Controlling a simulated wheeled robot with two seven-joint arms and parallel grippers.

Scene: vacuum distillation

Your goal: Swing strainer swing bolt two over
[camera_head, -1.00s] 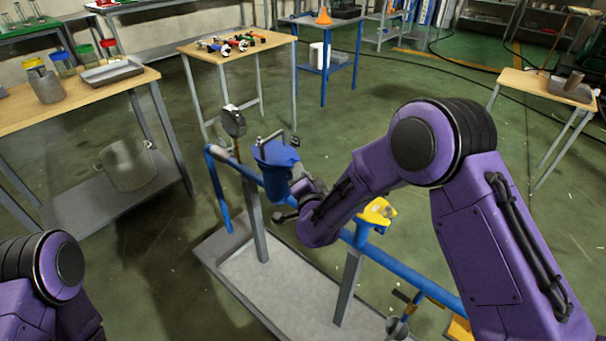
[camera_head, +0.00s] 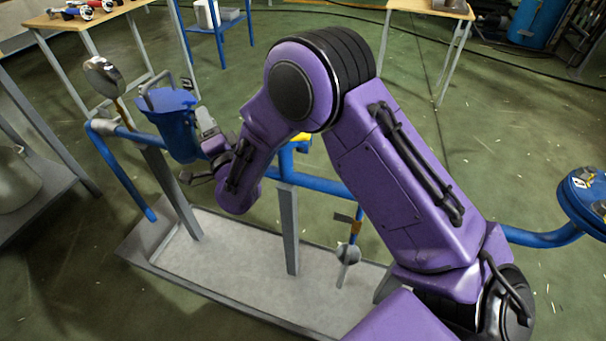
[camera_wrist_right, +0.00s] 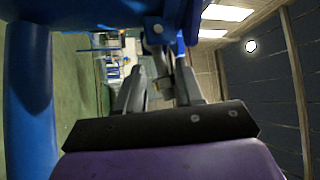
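The blue strainer (camera_head: 177,135) stands on the blue pipe at the left in the head view, with a grey bar (camera_head: 158,92) across its top. My right gripper (camera_head: 209,130) is at the strainer's right side, partly hidden by my purple wrist. In the right wrist view, the gripper's two grey fingers (camera_wrist_right: 160,82) stand apart. A thin grey part, perhaps a swing bolt, shows at or between their tips below a blue rim (camera_wrist_right: 85,10). I cannot tell whether the fingers touch it. My left gripper is not in view.
A round gauge (camera_head: 104,76) stands left of the strainer. The blue pipe (camera_head: 325,184) runs right over a grey tray (camera_head: 240,262) on posts. A yellow part (camera_head: 300,139) sits behind my arm. A blue flanged part (camera_head: 583,195) stands at far right.

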